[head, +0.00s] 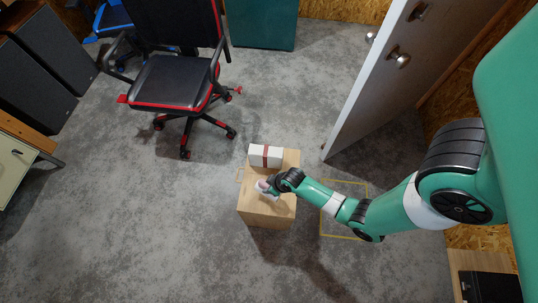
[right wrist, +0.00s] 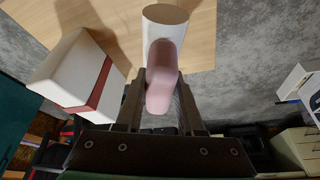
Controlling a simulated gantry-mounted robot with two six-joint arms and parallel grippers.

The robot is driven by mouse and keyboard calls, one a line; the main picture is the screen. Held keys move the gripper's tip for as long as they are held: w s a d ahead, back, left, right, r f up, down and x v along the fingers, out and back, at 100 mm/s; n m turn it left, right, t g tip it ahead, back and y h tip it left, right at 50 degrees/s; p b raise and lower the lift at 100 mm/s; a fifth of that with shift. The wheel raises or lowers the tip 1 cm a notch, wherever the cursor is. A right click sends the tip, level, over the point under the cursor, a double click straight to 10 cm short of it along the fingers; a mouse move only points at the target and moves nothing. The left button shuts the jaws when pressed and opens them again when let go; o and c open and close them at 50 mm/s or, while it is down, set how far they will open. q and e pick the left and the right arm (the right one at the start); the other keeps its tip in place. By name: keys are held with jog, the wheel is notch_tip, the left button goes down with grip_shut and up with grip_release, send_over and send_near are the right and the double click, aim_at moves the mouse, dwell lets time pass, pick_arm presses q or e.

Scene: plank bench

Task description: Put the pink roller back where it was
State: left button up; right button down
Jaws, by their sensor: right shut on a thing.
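The pink roller (right wrist: 162,85) is a rounded pink piece held between the fingers of my right gripper (right wrist: 160,92) in the right wrist view. In the head view my right gripper (head: 265,187) is over the small wooden bench (head: 265,216), and the roller is small and partly hidden there. A white cylinder (right wrist: 158,32) with a tan end lies just beyond the roller in the wrist view; I cannot tell whether the two touch. My left gripper is not in view.
A white box with a dark red band (head: 257,156) stands on the bench's far side; it also shows in the wrist view (right wrist: 62,68). A yellow outline (head: 330,236) marks the floor right of the bench. A black office chair (head: 170,82) stands back left, a white door (head: 375,85) back right.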

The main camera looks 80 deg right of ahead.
jog(key=shift+f+b, duration=1.1)
jog(key=shift+f, duration=0.65)
jog(key=shift+f, duration=0.2)
jog(key=c, duration=0.5)
grip_release()
jog(key=shift+r, duration=0.1)
jog(key=shift+r, duration=0.35)
jog(key=p+v, duration=0.9)
jog(key=v, duration=0.2)
jog(key=shift+s+r, duration=0.2)
jog(key=shift+r, duration=0.05)
